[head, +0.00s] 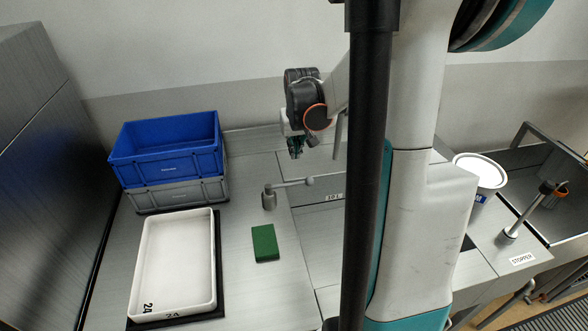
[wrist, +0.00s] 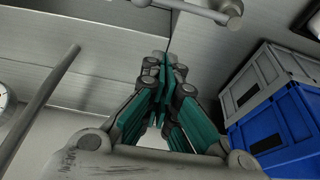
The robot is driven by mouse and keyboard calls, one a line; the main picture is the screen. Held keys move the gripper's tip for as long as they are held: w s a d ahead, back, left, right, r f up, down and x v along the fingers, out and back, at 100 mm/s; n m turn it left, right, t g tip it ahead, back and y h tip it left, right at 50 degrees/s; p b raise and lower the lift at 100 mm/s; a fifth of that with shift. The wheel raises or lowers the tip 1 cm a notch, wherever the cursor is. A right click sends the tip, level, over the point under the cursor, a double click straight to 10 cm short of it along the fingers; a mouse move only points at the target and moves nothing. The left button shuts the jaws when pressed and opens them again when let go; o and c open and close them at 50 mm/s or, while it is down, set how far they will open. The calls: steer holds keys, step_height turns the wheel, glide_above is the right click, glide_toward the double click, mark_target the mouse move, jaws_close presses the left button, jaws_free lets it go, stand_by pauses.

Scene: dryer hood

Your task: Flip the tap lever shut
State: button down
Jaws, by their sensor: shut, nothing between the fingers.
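A grey lever (head: 290,184) with a round knob at its right end sticks out sideways from a short grey post (head: 269,199) on the worktop; I take it for the tap lever. In the wrist view part of the lever (wrist: 190,10) and the post (wrist: 230,13) show at the top edge. My gripper (head: 295,150) is shut and empty, its teal fingers together (wrist: 162,65). In the head view it appears above and behind the lever, apart from it.
A blue crate (head: 165,165) stacked on a grey crate (head: 178,195) stands left. A white tray (head: 178,265) and a green block (head: 265,243) lie in front. A grey rod (wrist: 38,108) is close left of my gripper in the wrist view. A white bucket (head: 480,170) stands right.

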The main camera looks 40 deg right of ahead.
mark_target(292, 184)
steer(key=shift+f, duration=0.1)
steer(key=b+x, duration=0.3)
steer(key=x, duration=0.7)
steer(key=s+a, duration=0.1)
steer(key=s+a+r, duration=0.1)
steer(key=s, duration=0.1)
steer(key=shift+s+a, duration=0.1)
steer(key=shift+s, duration=0.1)
stand_by(0.3)
